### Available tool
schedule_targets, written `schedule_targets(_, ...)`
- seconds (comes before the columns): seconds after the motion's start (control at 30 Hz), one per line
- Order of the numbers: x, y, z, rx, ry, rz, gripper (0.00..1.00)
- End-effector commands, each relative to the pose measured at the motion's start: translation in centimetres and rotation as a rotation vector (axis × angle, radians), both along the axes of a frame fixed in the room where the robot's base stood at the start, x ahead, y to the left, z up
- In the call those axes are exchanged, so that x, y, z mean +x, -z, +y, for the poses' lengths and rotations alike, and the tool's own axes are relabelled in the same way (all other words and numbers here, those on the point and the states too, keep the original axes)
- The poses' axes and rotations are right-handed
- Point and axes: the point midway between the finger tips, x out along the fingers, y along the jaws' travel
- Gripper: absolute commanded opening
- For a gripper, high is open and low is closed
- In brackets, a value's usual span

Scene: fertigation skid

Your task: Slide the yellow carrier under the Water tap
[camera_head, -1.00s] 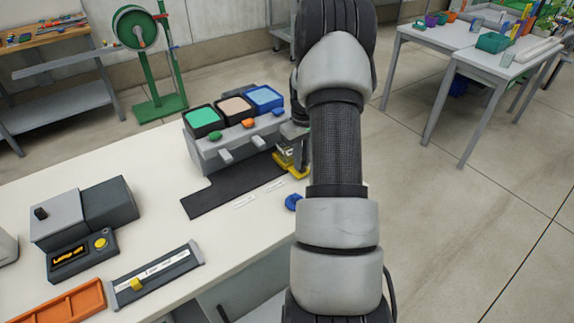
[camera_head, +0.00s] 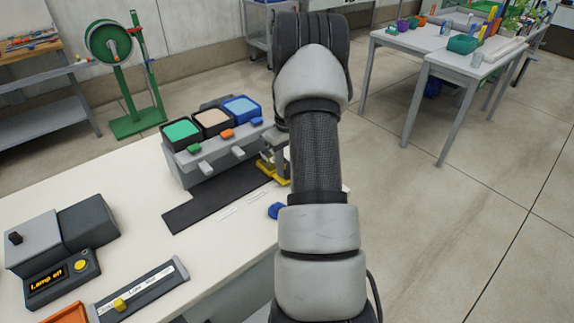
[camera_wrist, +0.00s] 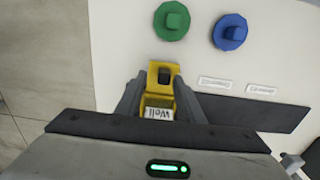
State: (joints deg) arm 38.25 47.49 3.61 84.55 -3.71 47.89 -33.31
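The yellow carrier (camera_head: 274,172) stands at the right end of the dark mat (camera_head: 205,208), partly hidden by my arm. In the wrist view the carrier (camera_wrist: 160,72) holds a small container labelled "Well" (camera_wrist: 160,113). My gripper (camera_wrist: 160,90) has one finger on each side of the carrier and appears closed on it. A grey dispenser (camera_head: 185,172) bears green, beige and blue tanks, with green (camera_head: 193,148), orange (camera_head: 227,133) and blue (camera_head: 256,122) levers above its spouts. No tap name is readable, so I cannot tell which is Water. The carrier is right of the visible spouts.
A blue cap (camera_wrist: 230,32) and a green cap (camera_wrist: 172,20) lie on the bench near the carrier. Two white labels (camera_wrist: 214,83) lie beside the mat. A lamp box (camera_head: 47,278) reading "Lamp off" and a slider (camera_head: 145,290) are at the left. The mat left of the carrier is clear.

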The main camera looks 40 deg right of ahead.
Motion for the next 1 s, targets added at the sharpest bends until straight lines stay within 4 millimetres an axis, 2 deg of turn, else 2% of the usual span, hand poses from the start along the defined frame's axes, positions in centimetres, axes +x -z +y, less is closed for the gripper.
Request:
schedule_targets(0.13,0.0,-0.6,0.1,0.001,0.000,0.000,0.34)
schedule_targets(0.23,0.0,-1.9,0.1,0.000,0.000,-0.001,0.34)
schedule_targets(0.7,0.1,-13.1,0.0,-0.002,0.000,-0.003,0.34)
schedule_targets(0.83,0.0,-15.4,0.0,-0.002,0.000,-0.002,0.34)
schedule_targets(1.0,0.0,-17.0,0.0,-0.001,0.000,0.000,0.34)
